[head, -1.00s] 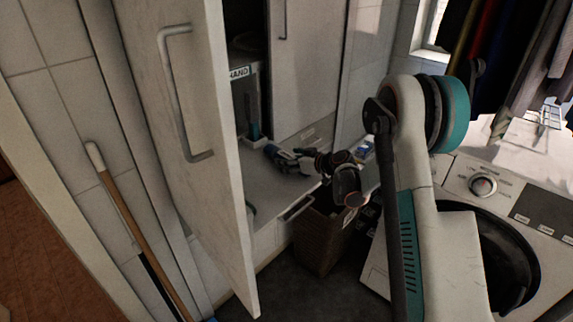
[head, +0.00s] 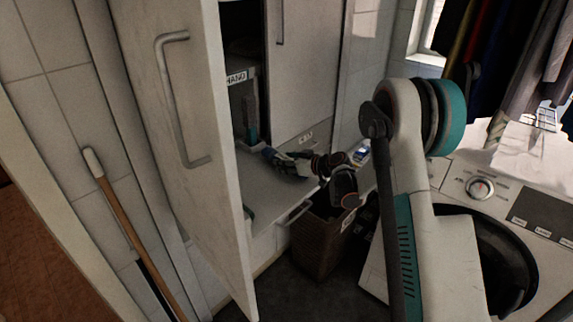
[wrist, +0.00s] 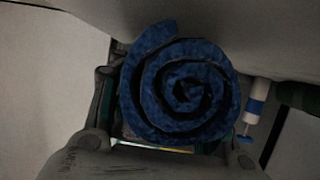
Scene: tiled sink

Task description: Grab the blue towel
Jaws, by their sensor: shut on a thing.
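The blue towel (wrist: 181,92) is rolled up, and its spiral end faces the camera in the wrist view. My gripper (head: 280,158) reaches into the open cabinet, low over the pale shelf. It is shut on the towel, which sits between the fingers in the wrist view. In the head view only a small blue patch shows at the gripper's tip, and I cannot make out the roll there. The far side of the towel is hidden.
The open cabinet door (head: 185,150) stands left of my arm. A grey bin labelled HAND (head: 238,77) is inside the cabinet. A brown basket (head: 318,245) is below my wrist. A washing machine (head: 500,235) is at the right. A wooden-handled broom (head: 125,215) leans at the left.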

